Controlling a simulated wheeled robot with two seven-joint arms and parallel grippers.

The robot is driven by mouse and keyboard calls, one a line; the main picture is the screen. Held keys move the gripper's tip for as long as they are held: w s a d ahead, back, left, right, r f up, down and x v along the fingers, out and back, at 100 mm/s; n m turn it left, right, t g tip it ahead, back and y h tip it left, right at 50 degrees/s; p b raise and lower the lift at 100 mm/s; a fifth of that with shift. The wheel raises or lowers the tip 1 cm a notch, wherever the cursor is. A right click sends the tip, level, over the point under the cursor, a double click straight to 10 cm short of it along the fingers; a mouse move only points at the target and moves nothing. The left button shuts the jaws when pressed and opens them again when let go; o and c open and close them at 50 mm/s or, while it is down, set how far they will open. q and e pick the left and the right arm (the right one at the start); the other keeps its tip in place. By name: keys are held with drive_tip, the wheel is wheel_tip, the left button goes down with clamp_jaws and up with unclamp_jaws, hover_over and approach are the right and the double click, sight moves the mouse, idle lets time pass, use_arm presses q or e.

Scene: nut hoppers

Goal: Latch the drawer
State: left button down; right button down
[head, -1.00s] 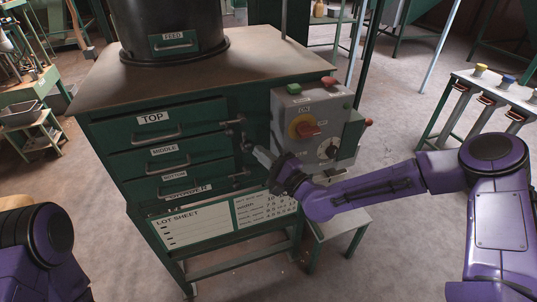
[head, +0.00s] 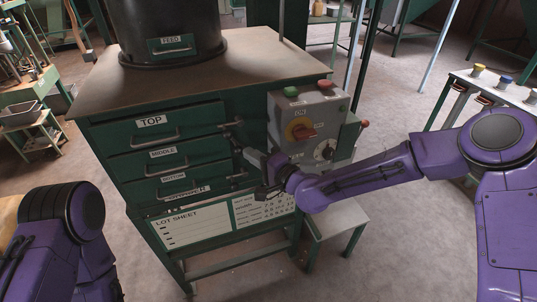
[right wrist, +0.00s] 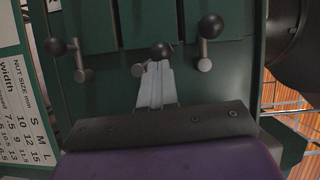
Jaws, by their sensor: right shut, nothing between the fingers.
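The green cabinet has drawers labelled TOP (head: 170,132), MIDDLE (head: 175,155) and BOTTOM (head: 180,180), all looking pushed in. Black-knobbed latches sit along their right edge, such as the top latch (head: 232,124). My right gripper (head: 250,156) is shut and empty, beside the middle latch. In the right wrist view its pale fingertips (right wrist: 158,68) are just below the middle knob (right wrist: 161,50); contact cannot be told. The left knob (right wrist: 55,46) and right knob (right wrist: 211,26) stand clear of them. My left arm shows at lower left, its gripper out of view.
A grey control box (head: 307,125) with an orange-red switch stands close beside my right gripper. A black feed drum (head: 172,20) stands on the cabinet top. A lot sheet (head: 195,228) is below the drawers, and a small stool (head: 338,217) at lower right.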

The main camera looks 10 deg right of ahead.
drive_tip(key=shift+s+a+f+n+g+h+p, duration=0.2)
drive_tip(key=shift+a+n+h+p, duration=0.45)
drive_tip(key=shift+n, duration=0.45)
drive_tip(key=shift+w+a+f+n+g+h+p, duration=0.1)
drive_tip(key=shift+a+n+g+h+p, duration=0.35)
drive_tip(key=shift+n, duration=0.65)
drive_tip(key=shift+s+a+f+n+g+h+p, duration=0.15)
drive_tip(key=shift+a+n+h+p, duration=0.6)
drive_tip(key=shift+n, duration=0.35)
drive_tip(key=shift+s, duration=0.1)
drive_tip(key=r+p, duration=0.1)
drive_tip(key=d+r+p, duration=0.1)
drive_tip(key=r, duration=0.1)
drive_tip(key=shift+s+d+p, duration=0.15)
drive_tip(key=shift+d+p, duration=0.05)
drive_tip(key=shift+p, duration=0.15)
drive_tip(key=b, duration=0.3)
approach(237, 150)
drive_tip(key=v, duration=0.4)
drive_tip(key=shift+s+a+r, duration=0.1)
drive_tip(key=shift+a+r, duration=0.05)
drive_tip(key=shift+r, duration=0.1)
